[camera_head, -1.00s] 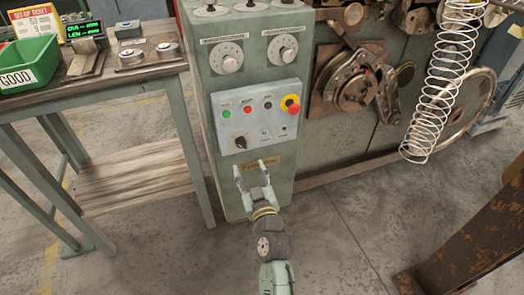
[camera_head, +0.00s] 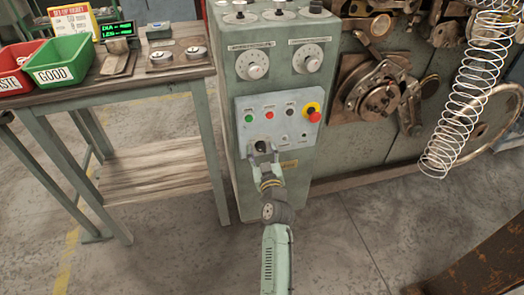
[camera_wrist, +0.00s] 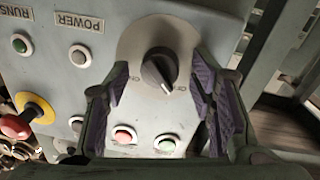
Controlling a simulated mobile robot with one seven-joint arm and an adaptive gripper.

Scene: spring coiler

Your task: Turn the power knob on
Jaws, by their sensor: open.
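The power knob (camera_head: 261,146) is a black rotary knob low on the light grey control panel (camera_head: 242,105) of the green cabinet. In the wrist view the knob (camera_wrist: 160,70) sits on a round pale plate, with a white pointer mark aimed toward the lower right. My gripper (camera_head: 264,158) is open, its fingers at the panel around the lower part of the knob. In the wrist view the purple-padded fingers stand left and right of the knob, with gaps on both sides. I cannot tell how far the fingertips are from the panel.
A red emergency button (camera_head: 314,116) on yellow, a green button (camera_head: 249,118) and a red button (camera_head: 269,115) sit above the knob. A wooden table (camera_head: 100,90) with red and green bins stands left. Coiling machinery (camera_head: 380,95) is on the right. Floor ahead is clear.

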